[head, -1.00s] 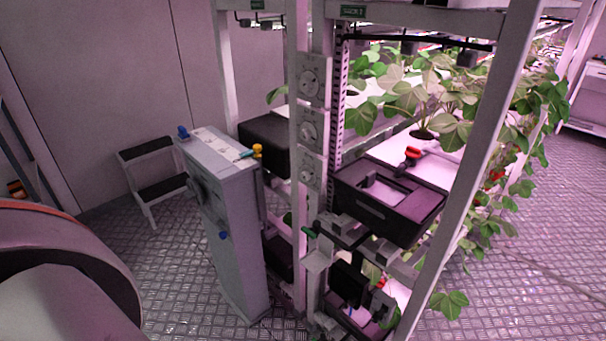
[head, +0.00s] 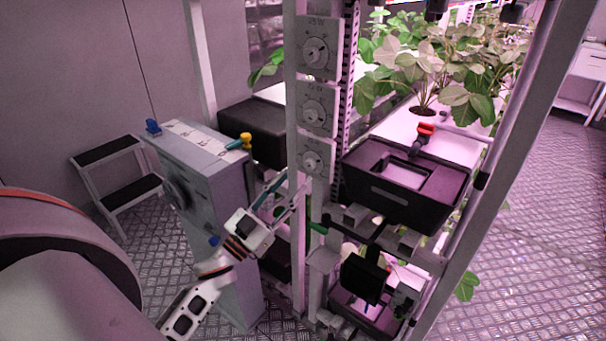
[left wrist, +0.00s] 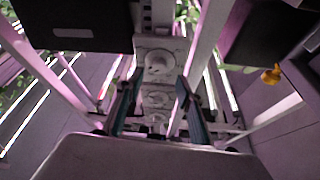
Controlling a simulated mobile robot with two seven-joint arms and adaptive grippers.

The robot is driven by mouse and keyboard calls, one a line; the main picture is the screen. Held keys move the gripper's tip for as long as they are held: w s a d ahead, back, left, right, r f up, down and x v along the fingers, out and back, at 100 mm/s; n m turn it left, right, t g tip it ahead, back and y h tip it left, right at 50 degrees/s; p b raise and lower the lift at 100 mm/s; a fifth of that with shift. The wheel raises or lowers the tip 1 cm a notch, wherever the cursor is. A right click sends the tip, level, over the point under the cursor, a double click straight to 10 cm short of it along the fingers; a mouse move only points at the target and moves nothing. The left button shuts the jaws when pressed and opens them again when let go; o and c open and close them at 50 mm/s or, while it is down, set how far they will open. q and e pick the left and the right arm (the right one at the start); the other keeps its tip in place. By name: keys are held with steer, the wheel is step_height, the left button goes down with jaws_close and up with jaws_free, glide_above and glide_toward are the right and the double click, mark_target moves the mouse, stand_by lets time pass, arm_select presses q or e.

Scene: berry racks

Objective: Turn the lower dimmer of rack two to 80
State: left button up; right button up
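Three pale dimmer plates with round knobs sit one above another on a white post: the upper dimmer (head: 315,52), the middle dimmer (head: 313,112) and the lower dimmer (head: 312,160). Their scale figures are too small to read. My left gripper (head: 284,192) is just left of and below the lower dimmer, apart from it as far as I can tell. In the left wrist view, which looks upside down, the two fingers (left wrist: 158,78) are spread and empty, with the nearest knob (left wrist: 159,62) between the tips. My right gripper is not in view.
A black tank (head: 400,190) with a red valve stands right of the post. A grey cabinet (head: 205,185) with a yellow-handled valve (head: 246,140) stands left, close to my left arm. A step stool (head: 115,180) is farther left. Strawberry plants (head: 430,60) fill the rack behind.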

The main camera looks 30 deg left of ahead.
mark_target(307, 167)
arm_select(q)
steer(key=x, duration=0.6)
steer(key=shift+s, duration=0.1)
steer(key=shift+c, duration=0.3)
steer(key=shift+p, duration=0.3)
jaws_close()
